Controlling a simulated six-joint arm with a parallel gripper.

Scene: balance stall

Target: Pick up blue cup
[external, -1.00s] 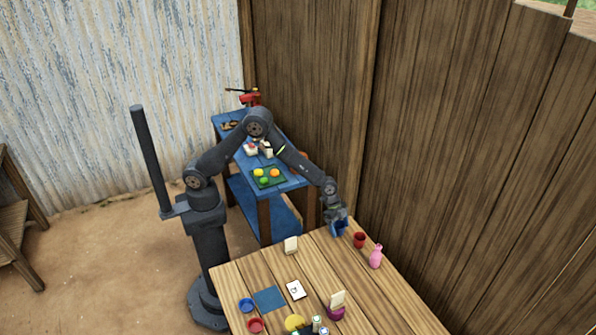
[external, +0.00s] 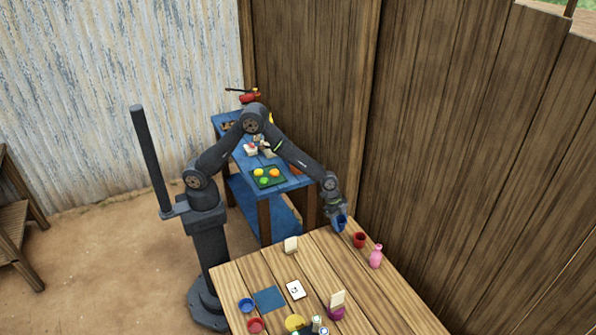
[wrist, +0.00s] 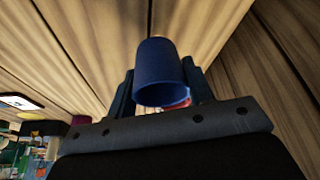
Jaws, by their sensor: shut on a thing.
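The blue cup (external: 340,223) is at the far corner of the wooden table, in my gripper (external: 336,212). In the wrist view the blue cup (wrist: 160,68) sits between the two fingers of my gripper (wrist: 158,92), which are shut on it from both sides. A sliver of something red shows just behind the cup's rim. I cannot tell whether the cup touches the table.
A red cup (external: 359,240) stands right beside the blue cup, with a pink vase (external: 376,257) nearby. A cream block (external: 291,244), a white card (external: 295,290), a blue square (external: 269,299) and a blue bowl (external: 246,305) lie on the table. A plank wall (external: 450,150) rises close behind.

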